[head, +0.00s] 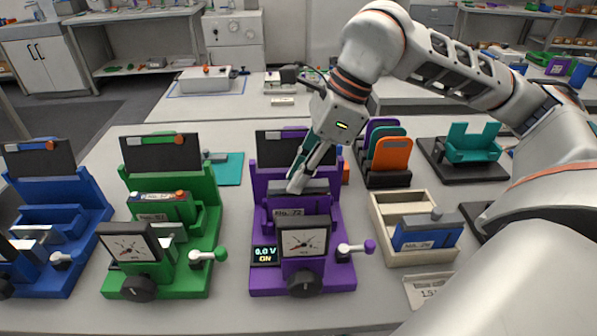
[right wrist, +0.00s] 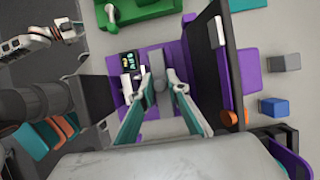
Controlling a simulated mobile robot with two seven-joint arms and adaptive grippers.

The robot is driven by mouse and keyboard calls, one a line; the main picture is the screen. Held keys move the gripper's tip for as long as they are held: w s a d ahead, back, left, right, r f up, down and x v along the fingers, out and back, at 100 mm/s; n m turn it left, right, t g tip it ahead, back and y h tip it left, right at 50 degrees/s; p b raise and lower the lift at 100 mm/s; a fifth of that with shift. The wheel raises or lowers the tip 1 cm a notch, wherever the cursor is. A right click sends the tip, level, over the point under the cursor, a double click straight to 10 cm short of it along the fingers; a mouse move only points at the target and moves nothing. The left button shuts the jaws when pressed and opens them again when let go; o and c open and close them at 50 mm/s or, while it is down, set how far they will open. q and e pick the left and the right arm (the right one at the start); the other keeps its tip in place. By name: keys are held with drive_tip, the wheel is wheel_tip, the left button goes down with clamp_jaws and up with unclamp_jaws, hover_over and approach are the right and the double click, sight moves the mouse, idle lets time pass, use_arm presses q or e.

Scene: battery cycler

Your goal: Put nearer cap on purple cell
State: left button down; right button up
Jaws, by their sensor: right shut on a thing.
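The purple cell station (head: 342,272) stands in the middle of the bench in the head view, with a dial and a display reading 0.0 V ON. My right gripper (head: 297,185) reaches down onto it, shut on a grey cap (head: 313,186) above the numbered cell area. In the right wrist view, the fingers (right wrist: 160,88) pinch a narrow grey piece (right wrist: 159,72) over the purple base. Whether the cap touches the cell cannot be told.
A green station (head: 190,283) and a blue station (head: 70,275) stand to the left. A cream tray (head: 378,222) holding a blue block (head: 425,235) is at right. A rack with purple, teal and orange plates (head: 391,153) stands behind it. A teal holder (head: 472,148) is further right.

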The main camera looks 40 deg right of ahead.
drive_tip(key=shift+f, duration=0.1)
idle(0.3)
drive_tip(key=o, duration=0.9)
drive_tip(key=shift+o, duration=0.4)
drive_tip(key=o, duration=0.4)
drive_tip(key=shift+r+p, duration=1.2)
drive_tip(key=shift+r, duration=0.5)
drive_tip(key=shift+r+p, duration=1.45)
drive_tip(key=shift+r, duration=0.4)
